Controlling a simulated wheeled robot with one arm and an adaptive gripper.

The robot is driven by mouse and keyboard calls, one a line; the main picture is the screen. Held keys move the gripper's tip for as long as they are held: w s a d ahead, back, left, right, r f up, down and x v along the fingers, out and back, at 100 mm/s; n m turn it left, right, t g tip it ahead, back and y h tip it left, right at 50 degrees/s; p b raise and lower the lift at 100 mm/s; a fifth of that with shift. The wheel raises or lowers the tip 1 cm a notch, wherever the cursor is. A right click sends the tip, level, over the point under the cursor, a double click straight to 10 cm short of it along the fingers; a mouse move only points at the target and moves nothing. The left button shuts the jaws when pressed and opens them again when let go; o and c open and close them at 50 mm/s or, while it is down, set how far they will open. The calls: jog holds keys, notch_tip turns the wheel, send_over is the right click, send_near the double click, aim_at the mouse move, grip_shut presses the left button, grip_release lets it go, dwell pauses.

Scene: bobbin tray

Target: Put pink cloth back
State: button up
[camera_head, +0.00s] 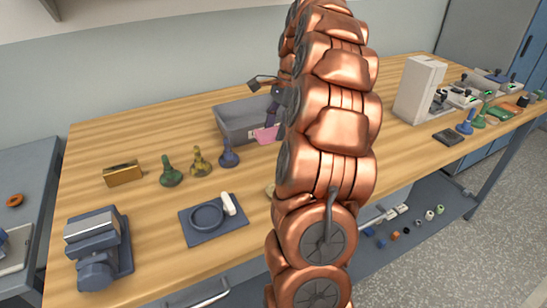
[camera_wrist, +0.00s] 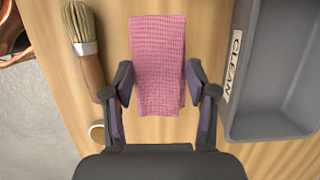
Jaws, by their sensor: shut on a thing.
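The pink cloth (camera_wrist: 158,50) is a folded, ribbed strip between the two fingers of my gripper (camera_wrist: 159,76) in the wrist view. My gripper is shut on it. In the head view the cloth (camera_head: 266,133) shows as a small pink patch at the front of the grey tray (camera_head: 238,135), partly hidden by my arm. In the wrist view the tray (camera_wrist: 232,115) lies to the right of the cloth, apart in the picture, and bears a "CLEAN" label (camera_wrist: 234,65). I cannot tell how high the cloth is above the wooden bench.
A brush (camera_wrist: 88,55) with a wooden handle lies left of the cloth, with a small round thing (camera_wrist: 97,132) below it. Several bobbin-like pieces, including a blue one (camera_head: 228,155), stand left of my arm. A dark plate with a ring (camera_head: 190,232) lies nearer.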

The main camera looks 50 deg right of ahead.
aim_at(274, 161)
jog(key=shift+f+p, duration=0.55)
jog(key=shift+f, duration=3.85)
jog(key=shift+f, duration=0.15)
jog(key=o, duration=1.1)
jog(key=shift+b+v, duration=0.75)
jog(key=shift+v, duration=5.35)
jog(key=shift+a, duration=0.1)
